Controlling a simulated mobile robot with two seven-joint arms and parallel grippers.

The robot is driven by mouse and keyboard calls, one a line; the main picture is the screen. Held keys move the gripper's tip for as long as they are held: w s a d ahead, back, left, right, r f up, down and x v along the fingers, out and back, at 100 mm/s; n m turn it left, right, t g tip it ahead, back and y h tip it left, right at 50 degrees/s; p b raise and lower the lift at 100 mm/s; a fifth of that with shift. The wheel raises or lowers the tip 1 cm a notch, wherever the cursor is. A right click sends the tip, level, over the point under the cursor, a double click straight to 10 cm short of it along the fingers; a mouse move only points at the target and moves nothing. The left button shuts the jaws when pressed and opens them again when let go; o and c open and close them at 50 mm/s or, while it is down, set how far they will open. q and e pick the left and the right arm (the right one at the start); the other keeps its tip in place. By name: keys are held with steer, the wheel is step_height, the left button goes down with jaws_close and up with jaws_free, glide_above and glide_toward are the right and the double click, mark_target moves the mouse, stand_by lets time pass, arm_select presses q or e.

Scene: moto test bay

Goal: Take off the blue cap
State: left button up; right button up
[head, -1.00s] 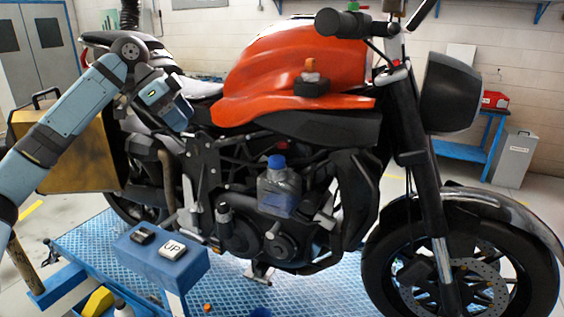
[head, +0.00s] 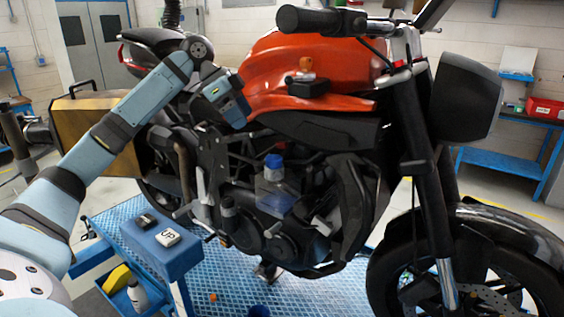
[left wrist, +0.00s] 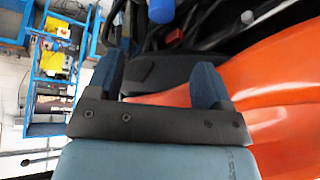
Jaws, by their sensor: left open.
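The blue cap (head: 273,160) sits on top of a clear bottle (head: 275,192) against the motorbike's engine. The cap also shows at the top edge of the left wrist view (left wrist: 161,10), partly cut off, beyond and between the fingertips. My left gripper (left wrist: 158,72) is open with nothing between its two blue fingers. In the head view its body is above and left of the cap, in front of the orange tank, and its fingers are hard to make out. It is apart from the cap. My right gripper is not in view.
The orange tank (head: 330,65) is close to my gripper and carries a small black block with an orange-topped item (head: 306,82). A blue stand (head: 160,245) holds a white UP button (head: 168,238). The front wheel (head: 460,270) is at the right.

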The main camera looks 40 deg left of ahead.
arm_select(q)
glide_above(274, 157)
steer(key=s+a, duration=0.3)
step_height(274, 157, down, 6)
steer(key=shift+p+x, duration=0.35)
steer(key=shift+x, duration=0.45)
steer(key=x, duration=0.4)
steer(key=shift+w+d+p, duration=0.2)
steer(key=shift+w+p, duration=0.15)
steer(key=shift+p, duration=0.05)
steer(key=c, duration=1.2)
steer(key=shift+c, duration=0.2)
steer(key=shift+r, duration=0.1)
step_height(274, 157, up, 28)
steer(key=shift+p, duration=0.35)
